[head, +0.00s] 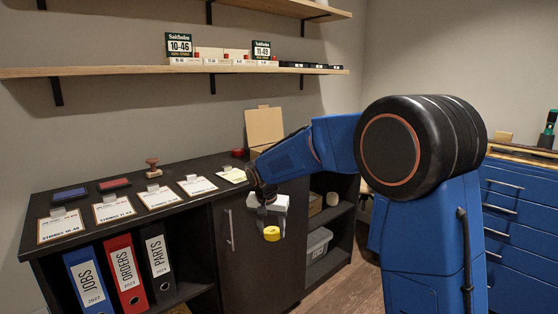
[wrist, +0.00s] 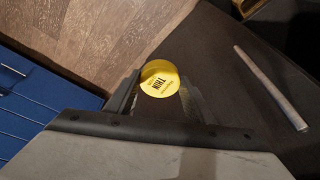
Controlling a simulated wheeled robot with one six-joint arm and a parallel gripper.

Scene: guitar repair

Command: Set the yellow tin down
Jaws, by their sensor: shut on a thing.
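The yellow tin (head: 271,234) is between the fingers of my gripper (head: 270,224) in the head view. It hangs in front of the dark cabinet door, below the counter's front edge in the picture. In the wrist view the round yellow tin (wrist: 159,84) shows its lid with dark lettering that reads "THIN". My gripper's fingers (wrist: 158,97) are shut on it from both sides. The lower part of the tin is hidden behind the gripper. Nothing shows directly touching the tin from below.
The dark counter (head: 185,172) holds several clipboards, a stamp (head: 153,168), two ink pads and an open cardboard box (head: 264,127). Binders (head: 125,272) stand in the cubby below. The door handle (head: 229,230) is left of my gripper. Blue drawers (head: 520,205) stand at right.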

